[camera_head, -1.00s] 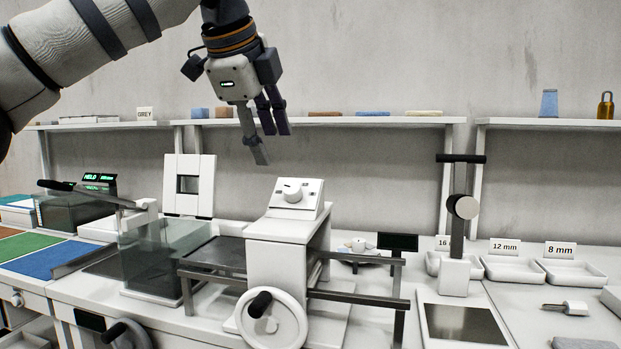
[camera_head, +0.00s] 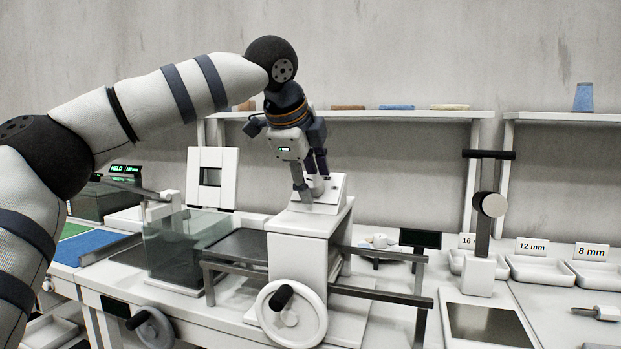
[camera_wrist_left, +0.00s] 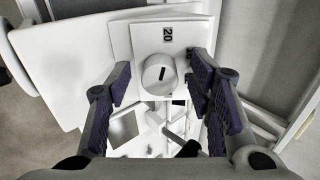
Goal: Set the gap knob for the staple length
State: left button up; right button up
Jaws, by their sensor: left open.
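The gap knob is a round white dial with a dark pointer line, on the sloped white panel of the hopper machine; it shows in the left wrist view (camera_wrist_left: 158,74). A "20" mark (camera_wrist_left: 168,34) is printed on the panel beside it. My left gripper (camera_head: 310,192) is at this panel (camera_head: 328,205) in the head view and hides most of the knob. In the left wrist view its purple-padded fingers (camera_wrist_left: 160,98) are spread, one on each side of the knob, with space between pads and knob. My right gripper is in no view.
The handwheel (camera_head: 291,314) is on the machine's front. A glass-sided bin (camera_head: 178,243) stands left. At right are a lever press (camera_head: 484,250) and trays labelled 12 mm (camera_head: 533,270) and 8 mm (camera_head: 597,274). A shelf (camera_head: 420,115) runs behind.

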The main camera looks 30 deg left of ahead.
pick_arm(q)
grip_shut()
jog(key=shift+m, duration=0.4)
jog(key=m, duration=0.9)
jog(key=shift+w+r, duration=0.1)
jog(key=shift+w, duration=0.05)
jog(key=m, duration=0.5)
jog(key=shift+d, duration=0.15)
jog(key=m, duration=0.4)
jog(key=shift+m, duration=0.6)
